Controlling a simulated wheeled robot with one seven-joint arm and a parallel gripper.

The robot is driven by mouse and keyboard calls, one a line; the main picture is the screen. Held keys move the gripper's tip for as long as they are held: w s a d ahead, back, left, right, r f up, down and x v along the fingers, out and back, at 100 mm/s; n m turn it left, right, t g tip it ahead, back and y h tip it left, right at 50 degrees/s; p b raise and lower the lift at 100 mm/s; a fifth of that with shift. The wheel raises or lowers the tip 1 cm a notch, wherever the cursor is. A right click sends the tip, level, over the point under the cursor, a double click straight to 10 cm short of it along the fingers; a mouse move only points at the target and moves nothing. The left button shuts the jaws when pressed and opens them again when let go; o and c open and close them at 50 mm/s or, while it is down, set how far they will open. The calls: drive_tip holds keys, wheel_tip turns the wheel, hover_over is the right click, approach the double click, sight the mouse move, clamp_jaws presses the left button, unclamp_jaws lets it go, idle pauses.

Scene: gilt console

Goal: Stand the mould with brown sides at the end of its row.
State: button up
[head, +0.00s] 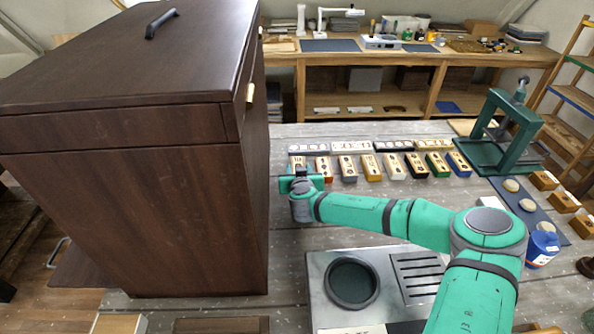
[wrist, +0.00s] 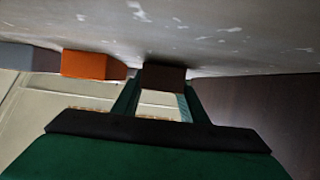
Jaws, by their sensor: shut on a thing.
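The brown-sided mould (head: 297,162) is at the left end of the front row of moulds, beside the dark cabinet. In the wrist view, the brown mould (wrist: 163,77) sits between the two fingers of my gripper (wrist: 160,92), which is shut on it. It is at or very close to the grey tabletop; I cannot tell whether it touches. My gripper (head: 300,175) partly hides its near end in the head view. The orange-sided mould (head: 323,168) stands just right of it, apart by a small gap; it also shows in the wrist view (wrist: 90,65).
The row continues right with a grey-sided mould (head: 348,168) and several others. Behind it lie flat pale-faced strips (head: 352,147). The dark cabinet (head: 200,150) stands close on the left. A green press (head: 505,130) is at right, a metal plate (head: 325,290) in front.

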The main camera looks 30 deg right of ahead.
drive_tip(key=shift+d, duration=0.1)
drive_tip(key=shift+f, duration=0.15)
drive_tip(key=o, duration=1.1)
drive_tip(key=shift+s, duration=0.1)
drive_tip(key=v, duration=1.2)
